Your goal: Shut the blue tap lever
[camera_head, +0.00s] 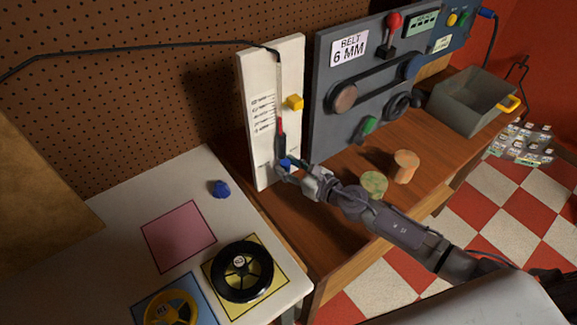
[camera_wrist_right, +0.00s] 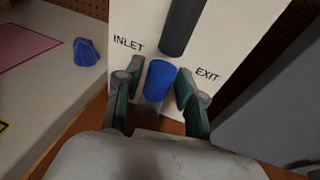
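The blue tap lever (camera_wrist_right: 160,80) is at the foot of the white panel (camera_wrist_right: 122,20), just below a dark vertical tube. The labels INLET and EXIT stand to its left and right. In the head view only a bit of blue (camera_head: 285,163) shows, mostly hidden by my gripper. My right gripper (camera_head: 284,172) is low in front of the panel. In the right wrist view its fingers (camera_wrist_right: 154,86) are spread on either side of the lever, with a visible gap at the left and a narrower one at the right. My left gripper is not in view.
A yellow block (camera_head: 294,102) juts from the panel above my gripper. A dark belt board (camera_head: 330,110) stands to the right. Two round pieces (camera_head: 405,166) lie on the wooden bench. A blue lump (camera_head: 221,188) and a black wheel (camera_head: 242,271) are on the pale table at left.

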